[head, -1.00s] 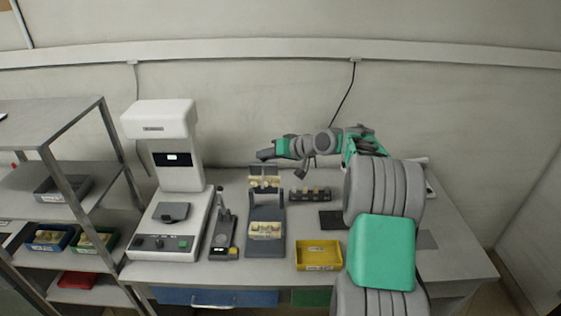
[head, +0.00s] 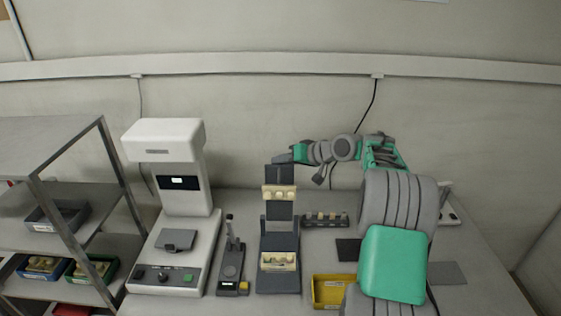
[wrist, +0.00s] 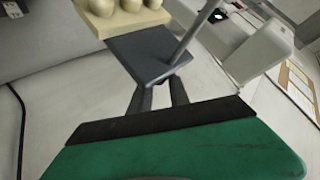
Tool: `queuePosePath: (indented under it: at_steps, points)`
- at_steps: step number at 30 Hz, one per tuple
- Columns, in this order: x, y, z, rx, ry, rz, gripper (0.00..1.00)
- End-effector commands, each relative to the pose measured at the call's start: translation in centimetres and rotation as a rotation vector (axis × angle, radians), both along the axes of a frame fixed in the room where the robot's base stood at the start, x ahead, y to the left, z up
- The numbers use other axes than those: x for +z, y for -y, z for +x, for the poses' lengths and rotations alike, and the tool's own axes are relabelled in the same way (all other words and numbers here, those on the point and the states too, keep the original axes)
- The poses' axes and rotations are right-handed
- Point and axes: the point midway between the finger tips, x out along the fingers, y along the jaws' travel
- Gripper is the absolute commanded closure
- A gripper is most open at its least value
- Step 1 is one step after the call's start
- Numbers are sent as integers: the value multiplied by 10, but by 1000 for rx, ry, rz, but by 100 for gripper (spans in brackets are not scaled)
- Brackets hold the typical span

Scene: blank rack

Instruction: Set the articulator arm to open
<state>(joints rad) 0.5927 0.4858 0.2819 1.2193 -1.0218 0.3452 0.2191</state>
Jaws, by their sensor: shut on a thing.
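The articulator (head: 278,285) stands on the bench, a dark grey frame with a pale tooth cast (head: 278,262) on its base. Its upper arm (head: 280,174) is swung up and looks close to upright, with a second tooth cast (head: 279,193) on it facing forward. My gripper (head: 284,158) is at the top edge of this arm, reaching in from the right. In the wrist view my gripper (wrist: 162,94) is shut on the edge of the dark plate of the upper arm (wrist: 150,50); the cast (wrist: 122,14) shows beyond it. The fingertips are partly hidden by the plate.
A white machine (head: 170,255) and a small grey stand (head: 231,265) are left of the articulator. A yellow tray (head: 330,291) and a dark rack with small pieces (head: 325,219) are to its right. A metal shelf (head: 75,235) stands far left.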

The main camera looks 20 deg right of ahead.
Motion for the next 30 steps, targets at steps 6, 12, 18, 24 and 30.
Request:
queuePosePath:
  at_steps: [6, 12, 18, 24, 30]
  points:
    - [-2, 2, 0, -5, -3, 1, 100]
    - [-2, 1, 0, -4, -4, 1, 64]
    - [-1, -1, 0, 1, -2, 1, 58]
    - [2, 3, -5, 1, -1, 0, 58]
    - [21, 23, -32, -1, 1, -2, 58]
